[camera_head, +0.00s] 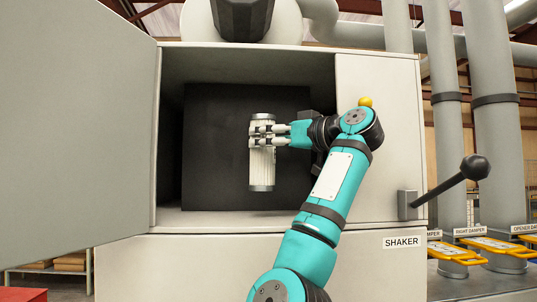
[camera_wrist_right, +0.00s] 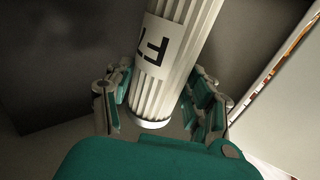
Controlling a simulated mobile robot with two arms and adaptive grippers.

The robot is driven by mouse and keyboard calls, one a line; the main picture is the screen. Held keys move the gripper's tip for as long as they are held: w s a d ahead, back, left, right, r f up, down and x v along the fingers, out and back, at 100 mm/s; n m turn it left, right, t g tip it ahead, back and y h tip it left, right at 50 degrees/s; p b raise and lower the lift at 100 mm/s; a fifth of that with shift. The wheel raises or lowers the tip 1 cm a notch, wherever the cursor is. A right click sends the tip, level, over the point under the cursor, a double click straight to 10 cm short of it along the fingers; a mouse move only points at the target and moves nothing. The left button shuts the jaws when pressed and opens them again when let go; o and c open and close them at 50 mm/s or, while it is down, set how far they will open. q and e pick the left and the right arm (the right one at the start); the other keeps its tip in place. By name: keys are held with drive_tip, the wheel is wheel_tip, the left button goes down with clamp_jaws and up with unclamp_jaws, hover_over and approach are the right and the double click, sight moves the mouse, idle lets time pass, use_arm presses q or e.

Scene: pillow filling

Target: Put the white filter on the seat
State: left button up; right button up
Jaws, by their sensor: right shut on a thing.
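The white filter (camera_head: 262,165) is a pleated cylinder with grey end caps. It stands upright inside the open cabinet in the head view, in front of a dark panel (camera_head: 215,140). My right gripper (camera_head: 268,135) is shut on the upper half of the filter, with its arm coming in from the lower right. The right wrist view also shows the filter (camera_wrist_right: 178,60), with a dark mark on a white label, between the fingers of my right gripper (camera_wrist_right: 165,100). I cannot make out the seat. My left gripper is not in view.
The cabinet door (camera_head: 75,125) stands open at the left. A front panel (camera_head: 380,90) bounds the opening at the right. A black-knobbed lever (camera_head: 440,189) sticks out at the right, near yellow damper handles (camera_head: 500,246). A SHAKER label (camera_head: 403,242) is below the opening.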

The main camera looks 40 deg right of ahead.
sight(272, 167)
drive_tip(key=f, duration=0.3)
drive_tip(key=shift+w+a+p, duration=0.2)
drive_tip(key=shift+p, duration=0.1)
wheel_tip(272, 167, down, 2)
drive_tip(key=shift+s+f+p, duration=0.1)
drive_tip(key=shift+f+p, duration=0.1)
drive_tip(key=shift+p, duration=0.75)
drive_tip(key=shift+d+f, duration=0.15)
drive_tip(key=shift+f, duration=0.4)
drive_tip(key=o, duration=1.4)
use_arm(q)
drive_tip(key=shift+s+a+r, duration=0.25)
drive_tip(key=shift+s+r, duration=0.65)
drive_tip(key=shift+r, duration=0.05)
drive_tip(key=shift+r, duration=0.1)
